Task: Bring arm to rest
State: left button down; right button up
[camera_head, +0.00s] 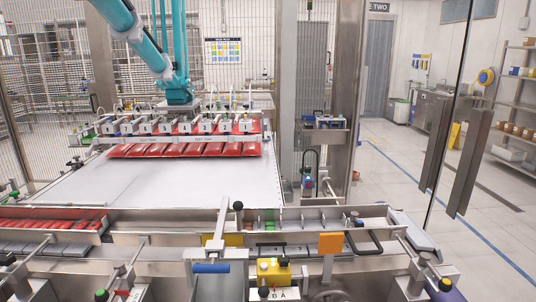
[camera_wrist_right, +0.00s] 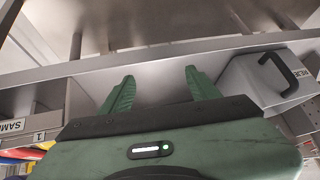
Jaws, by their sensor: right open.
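My right gripper (camera_wrist_right: 158,90) shows in the right wrist view, with its two green fingers spread apart and nothing between them. Its fingers point toward a grey metal edge (camera_wrist_right: 200,62) of the machine; I cannot tell whether they touch it. A metal bin with a black handle (camera_wrist_right: 275,75) is to the right of the fingers. A label plate reading "SAM" (camera_wrist_right: 12,126) is to the left. Neither of my grippers shows in the head view, and my left gripper is in no view.
A teal picker arm (camera_head: 150,45) stands over a row of red packs (camera_head: 185,149) at a white table (camera_head: 170,185). In front are a rail with levers, a yellow control box (camera_head: 273,271) and an orange plate (camera_head: 330,243). Open floor (camera_head: 390,220) lies to the right, beyond a glass door.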

jog(key=s+d+r+g+h, duration=0.1)
jog(key=s+d+g+h, duration=0.3)
jog(key=s, duration=0.5)
notch_tip(320, 180, down, 25)
jog(key=d+y, duration=0.1)
jog(key=s+d+f+g, duration=0.1)
jog(key=s+d+f, duration=0.2)
jog(key=s+f, duration=1.4)
jog(key=shift+s+f+n+g, duration=0.25)
jog(key=shift+s+n+g, duration=0.05)
jog(key=shift+s+g, duration=0.15)
jog(key=shift+d, duration=0.1)
